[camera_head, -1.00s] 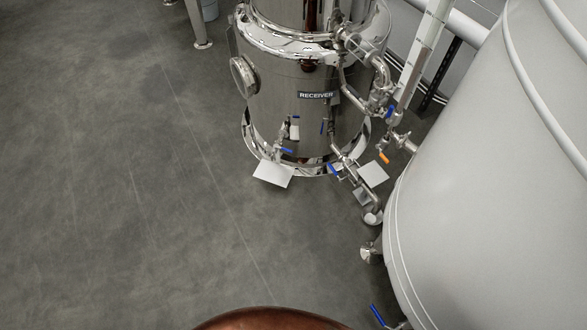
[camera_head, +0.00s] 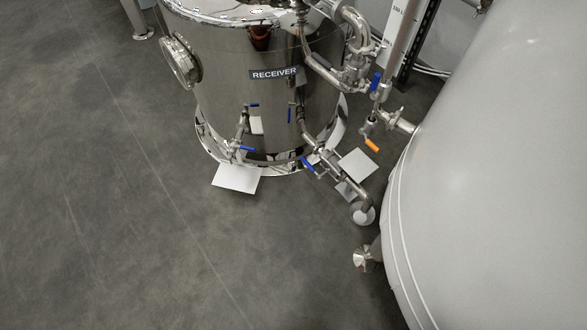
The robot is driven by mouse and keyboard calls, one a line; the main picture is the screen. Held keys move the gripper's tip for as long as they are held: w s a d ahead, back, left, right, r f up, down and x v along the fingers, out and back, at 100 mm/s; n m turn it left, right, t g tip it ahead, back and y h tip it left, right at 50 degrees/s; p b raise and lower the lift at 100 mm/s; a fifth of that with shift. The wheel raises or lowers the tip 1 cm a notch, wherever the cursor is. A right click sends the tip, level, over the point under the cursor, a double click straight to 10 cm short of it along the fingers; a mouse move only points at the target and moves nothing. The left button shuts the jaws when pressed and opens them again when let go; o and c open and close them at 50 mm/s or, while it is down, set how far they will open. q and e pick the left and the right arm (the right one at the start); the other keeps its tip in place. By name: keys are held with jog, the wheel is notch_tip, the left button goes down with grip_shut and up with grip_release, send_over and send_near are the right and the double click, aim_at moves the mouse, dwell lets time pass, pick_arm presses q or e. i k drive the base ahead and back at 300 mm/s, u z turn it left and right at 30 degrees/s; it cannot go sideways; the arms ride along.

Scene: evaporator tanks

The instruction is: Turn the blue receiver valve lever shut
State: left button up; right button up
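The receiver (camera_head: 222,115) is a shiny steel tank with a black RECEIVER label (camera_head: 274,74), standing at top centre. A blue lever (camera_head: 246,149) sits on a small valve low on its front, above a white plate (camera_head: 236,179). A second blue lever (camera_head: 308,165) is on the outlet pipe valve to the right, slanting down to the right. A third blue lever (camera_head: 375,81) is higher on the right-hand piping. I cannot tell which one is the receiver valve lever. Blue marks on the tank wall look like reflections. Neither of my grippers is in view.
A large pale tank (camera_head: 490,190) fills the right side. An orange lever (camera_head: 371,145) hangs between it and the receiver, near another white plate (camera_head: 358,166). The pipe ends low at a round fitting (camera_head: 362,214). The grey floor (camera_head: 110,230) at left is clear.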

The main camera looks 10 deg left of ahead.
aim_at(303, 159)
jog(key=z, duration=0.1)
jog(key=k, duration=0.45)
jog(key=u, duration=0.85)
jog(key=i, duration=1.25)
